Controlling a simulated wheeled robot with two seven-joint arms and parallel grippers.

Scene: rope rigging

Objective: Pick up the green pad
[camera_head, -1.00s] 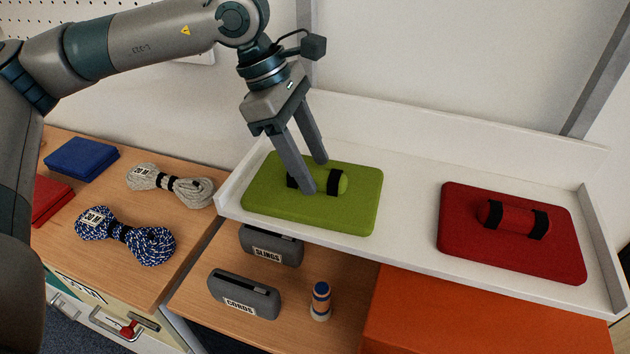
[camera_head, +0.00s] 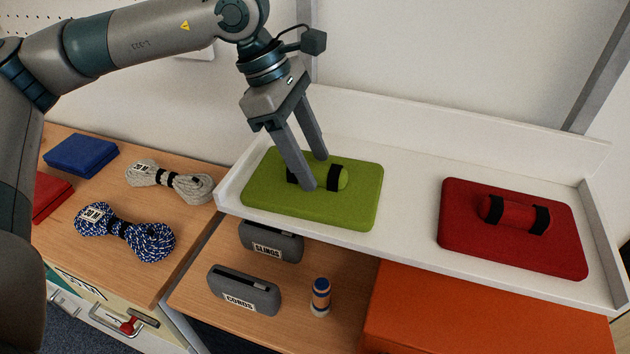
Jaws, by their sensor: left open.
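The green pad (camera_head: 350,208) lies flat on the left part of the white shelf. A green roll with black bands is on top of it as a handle (camera_head: 343,178). My left gripper (camera_head: 316,172) is open, pointing down over the pad. Its two fingers stand at either side of the handle, one in front and one behind, and the near finger hides part of it. I cannot tell whether the fingers touch the handle. My right gripper is not in view.
A red pad (camera_head: 470,245) with a similar handle lies on the white shelf (camera_head: 410,182) at right. On the left wooden top are a beige rope (camera_head: 168,180), a blue-white rope (camera_head: 125,232) and a blue pad (camera_head: 81,155). Grey cases (camera_head: 243,291) and a small bottle (camera_head: 320,296) stand below.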

